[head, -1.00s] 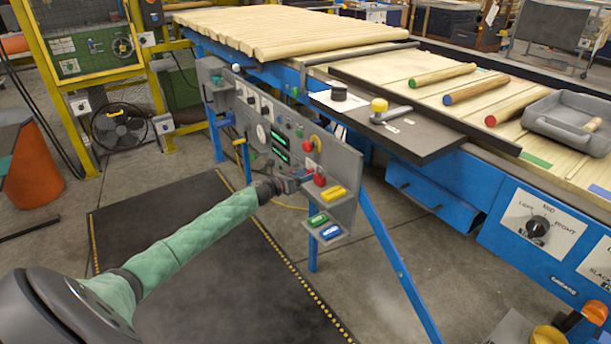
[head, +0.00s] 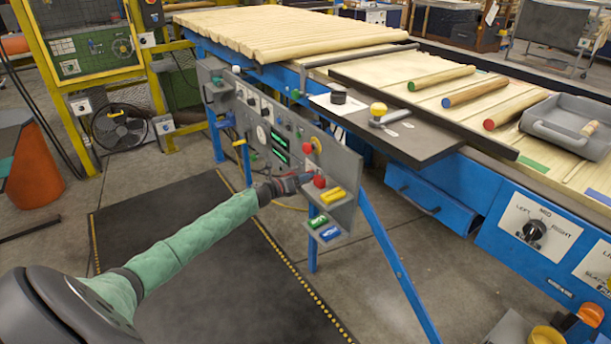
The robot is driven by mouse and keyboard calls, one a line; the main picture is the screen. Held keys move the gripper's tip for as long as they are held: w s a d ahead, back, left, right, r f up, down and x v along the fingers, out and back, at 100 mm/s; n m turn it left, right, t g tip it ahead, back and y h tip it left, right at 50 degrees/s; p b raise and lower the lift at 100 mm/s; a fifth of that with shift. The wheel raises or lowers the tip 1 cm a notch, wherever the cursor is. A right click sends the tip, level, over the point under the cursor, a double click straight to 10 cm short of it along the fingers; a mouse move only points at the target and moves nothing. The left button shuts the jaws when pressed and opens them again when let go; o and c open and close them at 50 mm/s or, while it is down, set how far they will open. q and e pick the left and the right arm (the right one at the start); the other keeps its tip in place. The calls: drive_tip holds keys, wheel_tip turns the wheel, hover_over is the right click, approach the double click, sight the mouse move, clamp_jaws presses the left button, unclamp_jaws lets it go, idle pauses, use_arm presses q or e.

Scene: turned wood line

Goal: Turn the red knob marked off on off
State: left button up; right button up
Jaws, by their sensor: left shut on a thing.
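A grey control panel (head: 345,163) stands on blue legs in front of the workbench. It carries small knobs, dials, green displays and a red-and-yellow knob (head: 314,146). A red knob (head: 319,181) shows low on the panel, at the tip of my left gripper. My left gripper (head: 303,181) reaches in from the left and is shut at the panel's lower right. Its fingers hide most of what they hold, and the markings there are too small to read. My right gripper is out of view.
A dark plate (head: 425,150) juts out from the bench above.

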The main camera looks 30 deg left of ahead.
use_arm(q)
drive_tip(key=shift+a+f+n+p, duration=0.1)
drive_tip(key=shift+n+p, duration=1.75)
drive_tip(key=shift+n, duration=2)
drive_tip(key=shift+a+f+n+p, duration=0.1)
drive_tip(key=shift+n+p, duration=1.75)
drive_tip(key=shift+n, duration=2)
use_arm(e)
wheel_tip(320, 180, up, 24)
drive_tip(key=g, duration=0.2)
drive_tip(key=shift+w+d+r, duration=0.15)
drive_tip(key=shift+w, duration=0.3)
use_arm(q)
drive_tip(key=o, duration=1)
drive_tip(key=shift+s, duration=0.1)
